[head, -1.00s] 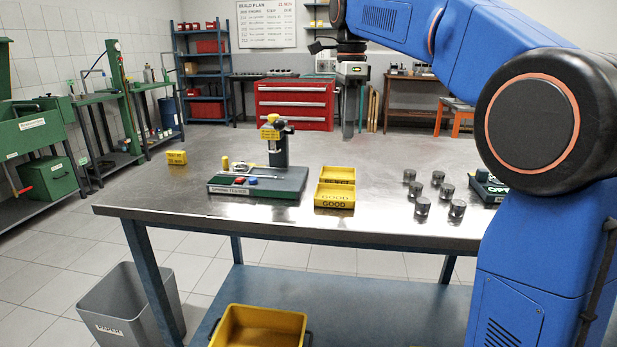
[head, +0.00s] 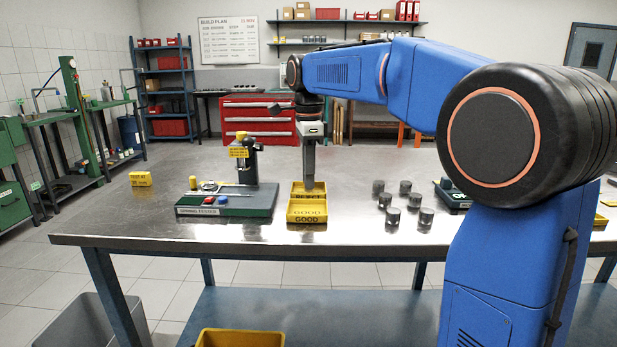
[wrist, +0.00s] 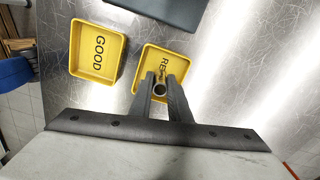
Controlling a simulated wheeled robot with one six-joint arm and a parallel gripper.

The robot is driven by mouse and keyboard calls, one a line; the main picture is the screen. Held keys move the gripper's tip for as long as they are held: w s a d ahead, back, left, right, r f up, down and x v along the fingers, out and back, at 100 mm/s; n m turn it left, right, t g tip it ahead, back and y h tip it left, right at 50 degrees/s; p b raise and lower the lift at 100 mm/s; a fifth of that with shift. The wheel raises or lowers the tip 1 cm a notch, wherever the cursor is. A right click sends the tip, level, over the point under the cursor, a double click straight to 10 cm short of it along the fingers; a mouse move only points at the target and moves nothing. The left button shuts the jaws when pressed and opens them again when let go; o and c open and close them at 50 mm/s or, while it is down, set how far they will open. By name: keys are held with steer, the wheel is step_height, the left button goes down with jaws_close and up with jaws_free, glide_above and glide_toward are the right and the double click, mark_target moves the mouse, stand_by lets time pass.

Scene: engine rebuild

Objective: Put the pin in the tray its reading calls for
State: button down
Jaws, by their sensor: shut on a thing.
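My gripper (head: 309,186) points down over the rear yellow tray (head: 298,188) in the head view. In the wrist view, its fingers (wrist: 161,80) are shut on the pin (wrist: 160,89), seen end-on as a small round, hollow-looking metal end. Below it is a yellow tray (wrist: 178,56) whose label starts with "RE"; the fingers hide the rest. The yellow tray marked GOOD (wrist: 97,70) is beside it, to the left in the wrist view; in the head view the GOOD tray (head: 307,219) stands in front. No reading is legible.
A green spring tester (head: 228,207) stands left of the trays. Several dark cylinders (head: 392,215) stand to their right. A yellow sign block (head: 139,179) sits at the far left of the table. A grey bin (head: 75,325) and a yellow crate (head: 240,338) are below.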

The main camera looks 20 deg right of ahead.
steer(key=shift+f, duration=0.2)
steer(key=c, duration=1.7)
jaws_free()
steer(key=shift+f, duration=0.1)
steer(key=shift+o, duration=0.2)
step_height(320, 180, up, 12)
